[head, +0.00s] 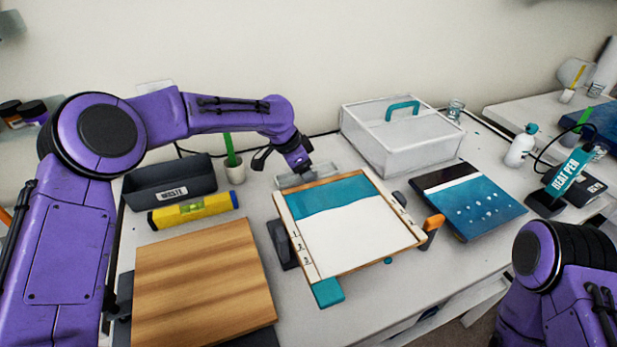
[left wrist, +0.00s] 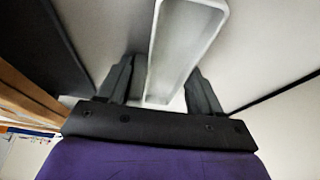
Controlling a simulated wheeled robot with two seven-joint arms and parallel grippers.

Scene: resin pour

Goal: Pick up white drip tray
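The white drip tray (head: 289,182) is a long, shallow, pale trough on the table behind the framed teal and white panel (head: 345,231). My left gripper (head: 304,170) points down at it, partly covering it in the head view. In the left wrist view the tray (left wrist: 188,38) runs lengthwise between the two dark fingers of my left gripper (left wrist: 160,86). The fingers stand apart on either side of its near end, with a narrow gap visible at the left finger. Contact on the right side is unclear. My right gripper is out of view; only part of that arm shows.
A dark WASTE bin (head: 170,181), a green-handled brush in a cup (head: 234,172) and a yellow level (head: 193,210) stand left. A wooden board (head: 204,283) lies in front. A clear lidded box (head: 402,137) and a blue panel (head: 470,201) are right.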

